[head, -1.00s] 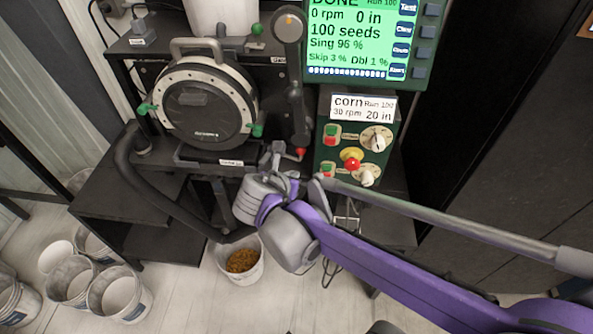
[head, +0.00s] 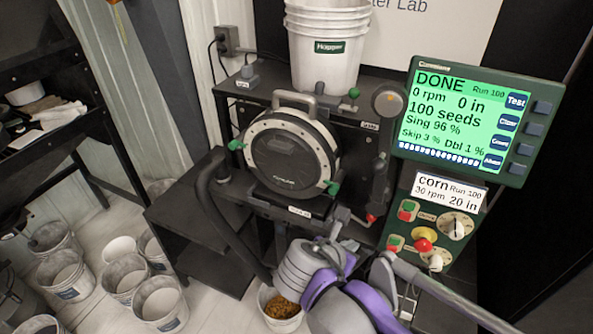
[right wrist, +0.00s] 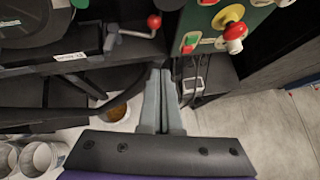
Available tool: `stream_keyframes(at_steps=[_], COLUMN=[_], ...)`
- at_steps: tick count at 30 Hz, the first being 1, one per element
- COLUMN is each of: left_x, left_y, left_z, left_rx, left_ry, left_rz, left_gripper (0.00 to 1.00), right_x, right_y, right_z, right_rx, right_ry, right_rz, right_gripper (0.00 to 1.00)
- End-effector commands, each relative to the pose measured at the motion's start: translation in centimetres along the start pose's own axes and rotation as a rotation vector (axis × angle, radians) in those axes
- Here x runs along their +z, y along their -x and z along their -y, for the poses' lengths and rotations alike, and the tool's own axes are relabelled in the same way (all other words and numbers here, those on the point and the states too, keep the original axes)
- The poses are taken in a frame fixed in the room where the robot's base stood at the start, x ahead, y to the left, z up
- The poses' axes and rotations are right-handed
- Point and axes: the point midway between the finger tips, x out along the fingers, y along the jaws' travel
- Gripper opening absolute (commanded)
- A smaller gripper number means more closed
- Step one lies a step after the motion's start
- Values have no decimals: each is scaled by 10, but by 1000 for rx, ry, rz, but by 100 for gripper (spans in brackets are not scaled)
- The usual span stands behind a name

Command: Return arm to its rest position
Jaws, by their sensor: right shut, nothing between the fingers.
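My right arm, grey and purple, comes in from the lower right of the head view. Its gripper (head: 340,217) is in front of the stand, just below the round seed meter (head: 290,157) and left of the control box. In the right wrist view the grey fingers (right wrist: 160,74) lie together, shut and empty. They point toward the stand's lower shelf, below a lever with a red knob (right wrist: 154,21). The meter has green knobs and a top handle. The screen (head: 466,117) reads DONE, 100 seeds. My left gripper is not in view.
The control box (head: 432,222) with red and green buttons and dials is close right of my gripper. A bucket of orange-brown seed (head: 281,308) stands on the floor below. White buckets (head: 160,304) stand at left. A black hose (head: 207,205) hangs from the stand.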

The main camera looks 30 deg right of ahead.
Motion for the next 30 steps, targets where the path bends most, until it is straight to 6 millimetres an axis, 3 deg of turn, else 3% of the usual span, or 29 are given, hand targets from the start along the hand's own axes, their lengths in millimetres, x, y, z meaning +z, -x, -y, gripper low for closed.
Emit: stream_keyframes(at_steps=[5, 8, 14, 21, 25, 30], left_x=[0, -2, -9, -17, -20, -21], left_y=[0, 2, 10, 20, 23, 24], left_z=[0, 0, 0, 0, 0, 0], left_rx=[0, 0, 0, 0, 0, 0], left_ry=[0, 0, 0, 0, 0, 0], left_rz=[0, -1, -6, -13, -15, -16], left_gripper=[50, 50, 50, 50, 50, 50], right_x=[-2, -13, -66, -124, -140, -147], right_y=[0, -2, 1, 20, 30, 36], right_z=[1, 3, 10, 5, 0, -4], right_rx=[2, 12, -4, -205, -336, -429], right_ry=[-20, -140, -759, -1611, -1911, -2082], right_rz=[-8, -57, -310, -648, -763, -827], right_gripper=[0, 0, 0, 0, 0, 0])
